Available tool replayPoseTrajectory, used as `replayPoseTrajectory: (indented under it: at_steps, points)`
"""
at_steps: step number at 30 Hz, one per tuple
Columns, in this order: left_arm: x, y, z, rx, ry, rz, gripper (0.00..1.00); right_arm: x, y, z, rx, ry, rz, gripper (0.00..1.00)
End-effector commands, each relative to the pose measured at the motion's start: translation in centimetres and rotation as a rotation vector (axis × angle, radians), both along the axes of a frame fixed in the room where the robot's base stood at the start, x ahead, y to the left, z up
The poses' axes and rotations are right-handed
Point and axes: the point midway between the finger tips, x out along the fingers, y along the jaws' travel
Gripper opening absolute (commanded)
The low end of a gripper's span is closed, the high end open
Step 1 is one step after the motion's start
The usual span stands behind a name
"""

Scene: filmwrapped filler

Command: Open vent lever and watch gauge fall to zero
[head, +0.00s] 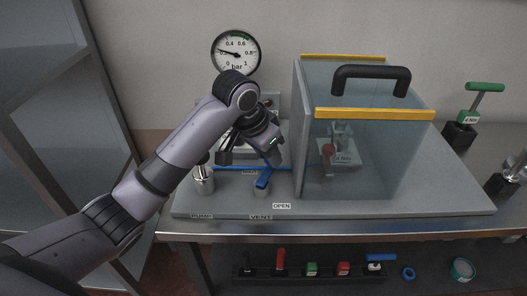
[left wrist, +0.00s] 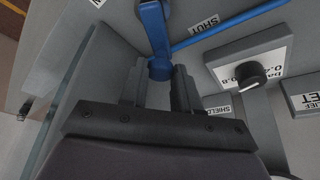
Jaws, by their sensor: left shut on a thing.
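The blue vent lever (head: 263,180) stands on the grey base plate behind the VENT label. In the left wrist view the lever (left wrist: 155,35) reaches between my fingertips. My left gripper (head: 268,160) is shut on the lever, pointing down at it. The left gripper (left wrist: 160,88) hides part of the lever's end. A SHUT label (left wrist: 203,25) is beside the lever, and an OPEN label (head: 282,206) is on the plate's front edge. The round gauge (head: 236,53) on the wall has its needle pointing left, near 0.2 bar. My right gripper is not in view.
A clear chamber (head: 385,150) with a black handle (head: 371,73) stands close right of my left gripper. A silver pump fitting (head: 203,180) is left of the lever. A black dial (left wrist: 250,73) is nearby. A green-handled tool (head: 470,110) stands at right.

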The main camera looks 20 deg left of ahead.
Motion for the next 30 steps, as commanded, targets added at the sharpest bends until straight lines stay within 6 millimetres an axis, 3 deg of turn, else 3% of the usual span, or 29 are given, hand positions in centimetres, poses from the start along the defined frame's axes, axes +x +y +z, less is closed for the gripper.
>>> replayPoseTrajectory:
  at_steps: [30]
  points:
    - [-1.7, -3.1, 0.2, -0.001, -0.004, -0.891, 0.01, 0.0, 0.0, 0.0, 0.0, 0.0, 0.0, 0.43]
